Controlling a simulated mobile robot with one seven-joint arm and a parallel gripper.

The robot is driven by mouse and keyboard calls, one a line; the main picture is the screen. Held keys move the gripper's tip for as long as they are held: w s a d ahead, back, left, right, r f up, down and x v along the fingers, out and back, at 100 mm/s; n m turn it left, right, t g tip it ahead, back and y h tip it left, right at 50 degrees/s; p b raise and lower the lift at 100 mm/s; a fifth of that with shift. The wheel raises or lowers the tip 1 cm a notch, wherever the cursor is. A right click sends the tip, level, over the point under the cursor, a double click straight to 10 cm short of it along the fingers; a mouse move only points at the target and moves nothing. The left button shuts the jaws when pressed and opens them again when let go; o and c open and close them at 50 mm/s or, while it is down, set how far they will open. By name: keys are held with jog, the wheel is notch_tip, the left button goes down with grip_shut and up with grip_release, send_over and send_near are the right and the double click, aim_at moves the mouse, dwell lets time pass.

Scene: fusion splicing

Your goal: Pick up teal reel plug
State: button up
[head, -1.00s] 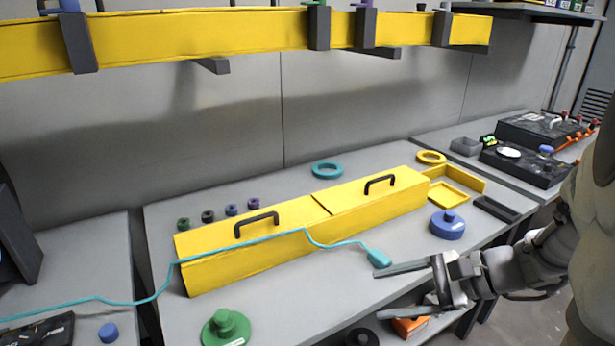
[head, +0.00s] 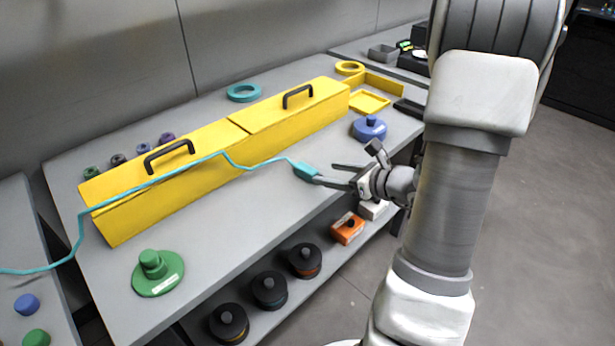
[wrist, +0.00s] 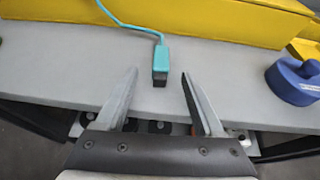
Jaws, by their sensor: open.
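The teal reel plug (head: 305,171) lies near the front edge of the grey table, at the end of a teal cable (head: 262,164). In the wrist view the teal plug (wrist: 161,58) is a small block with a dark tip pointing toward me. My gripper (head: 323,173) is open and empty at the table's front edge. In the wrist view the open fingers (wrist: 159,73) stand on either side of the plug's line, with the dark tip between or just beyond the fingertips. I cannot tell whether either finger touches it.
The cable runs over a long yellow box (head: 200,165) with black handles. A blue reel (head: 369,130) sits to the right of the plug, and a green reel (head: 157,280) at the front left. Dark reels (head: 269,290) and an orange box (head: 347,228) are on the lower shelf.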

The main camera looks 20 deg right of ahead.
aim_at(310, 169)
jog(key=shift+b+x, duration=0.95)
jog(key=shift+x, duration=2.55)
jog(key=shift+d, duration=0.1)
grip_shut()
